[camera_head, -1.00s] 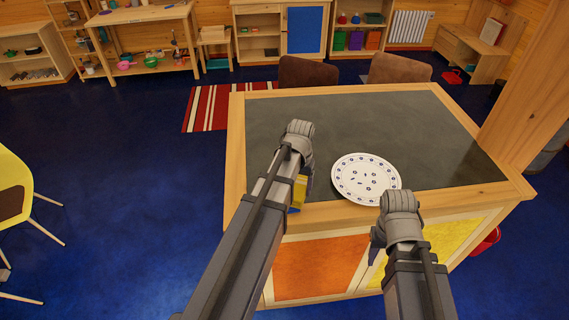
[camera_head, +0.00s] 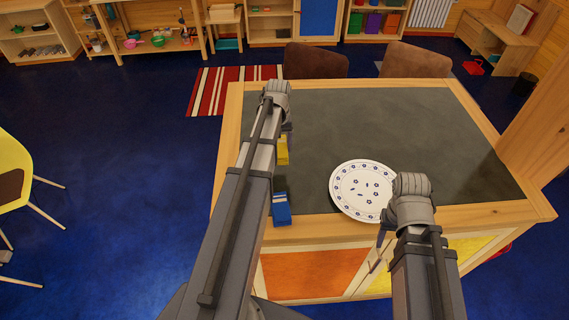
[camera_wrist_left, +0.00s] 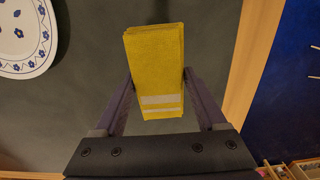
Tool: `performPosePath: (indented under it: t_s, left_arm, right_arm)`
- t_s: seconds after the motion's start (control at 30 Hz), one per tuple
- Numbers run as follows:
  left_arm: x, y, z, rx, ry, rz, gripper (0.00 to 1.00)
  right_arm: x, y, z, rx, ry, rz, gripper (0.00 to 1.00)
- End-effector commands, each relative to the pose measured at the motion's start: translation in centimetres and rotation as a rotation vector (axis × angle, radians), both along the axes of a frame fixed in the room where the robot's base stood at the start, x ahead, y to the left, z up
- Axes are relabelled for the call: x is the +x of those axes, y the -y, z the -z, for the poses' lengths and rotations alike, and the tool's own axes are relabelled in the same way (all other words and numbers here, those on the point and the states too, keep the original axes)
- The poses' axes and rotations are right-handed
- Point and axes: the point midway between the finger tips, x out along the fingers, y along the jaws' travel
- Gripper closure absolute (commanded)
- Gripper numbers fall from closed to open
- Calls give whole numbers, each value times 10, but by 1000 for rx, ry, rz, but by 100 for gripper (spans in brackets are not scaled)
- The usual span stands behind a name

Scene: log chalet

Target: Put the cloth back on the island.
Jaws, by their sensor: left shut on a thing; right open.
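A yellow folded cloth (camera_wrist_left: 154,60) with pale stripes is between the two fingers of my left gripper (camera_wrist_left: 158,82). In the head view the yellow cloth (camera_head: 282,151) shows beside my left arm, over the left part of the island (camera_head: 420,125); much of it is hidden. I cannot tell whether it touches the dark top. A blue folded item (camera_head: 281,209) with a pale stripe, perhaps another cloth, sits at the island's front left. My right gripper (camera_head: 384,232) is open and empty at the front edge, by the plate, mostly hidden by its wrist.
A white plate (camera_head: 362,190) with blue marks lies on the island near its front edge. Two brown chairs (camera_head: 316,61) stand behind the island. A wooden post (camera_head: 545,125) rises at the right. The island's middle and back are clear.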

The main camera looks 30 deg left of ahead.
Motion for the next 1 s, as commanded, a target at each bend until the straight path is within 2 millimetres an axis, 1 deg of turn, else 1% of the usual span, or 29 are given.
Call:
performPosePath:
  t_s: [0.17, 0.27, 0.37, 0.53, 0.63, 0.7, 0.87, 1.0]
  left_arm:
    - [0, 0, 2, 0, 0, 0, 71]
    - [0, 0, 10, 0, 0, 0, 71]
    - [0, 0, 23, 0, 0, 0, 71]
    - [0, 0, 51, 0, 0, 0, 71]
    - [0, 0, 62, 0, 0, 0, 71]
    - [0, 0, 65, 0, 0, 0, 71]
    - [0, 0, 64, 0, 0, 1, 71]
    - [0, 0, 74, 0, 0, 1, 71]
  right_arm:
    - [0, 0, 2, 0, 0, 0, 50]
    - [0, 0, 10, 0, 0, 0, 50]
    - [0, 0, 23, 0, 1, -1, 50]
    - [0, 0, 51, 1, 2, 0, 50]
    - [0, 0, 62, 1, 2, 1, 50]
    - [0, 0, 65, 1, 3, 2, 50]
    - [0, 0, 64, 1, 3, 2, 50]
    - [0, 0, 74, 1, 3, 3, 50]
